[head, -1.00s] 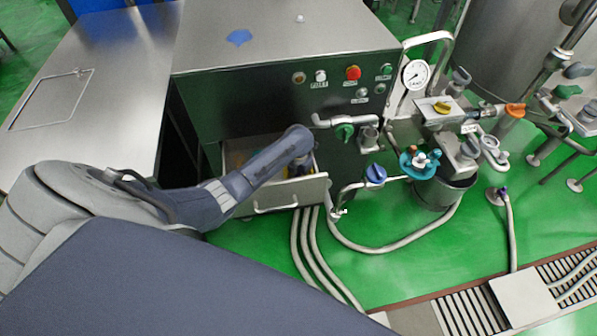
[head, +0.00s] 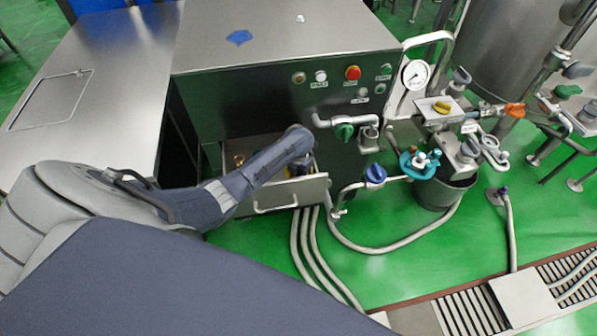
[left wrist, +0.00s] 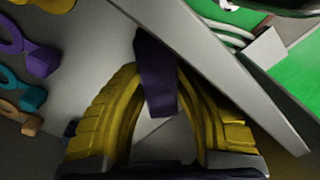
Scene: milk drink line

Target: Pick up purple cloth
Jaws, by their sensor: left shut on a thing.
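The purple cloth (left wrist: 156,75) is a dark folded strip between the yellow fingers of my left gripper (left wrist: 158,68) in the left wrist view. The fingers are shut on it, and it runs down between them. The gripper is inside or just over the open drawer (head: 285,194) below the control panel. In the head view my own wrist hides most of the gripper and the cloth. My right gripper is not in view.
Beside the gripper in the drawer lie a purple piece (left wrist: 42,60), a teal piece (left wrist: 32,98) and an orange-brown piece (left wrist: 31,125). The drawer's front wall (left wrist: 215,60) is close. A blue cloth (head: 239,37) lies on the cabinet top. Valves and hoses stand right.

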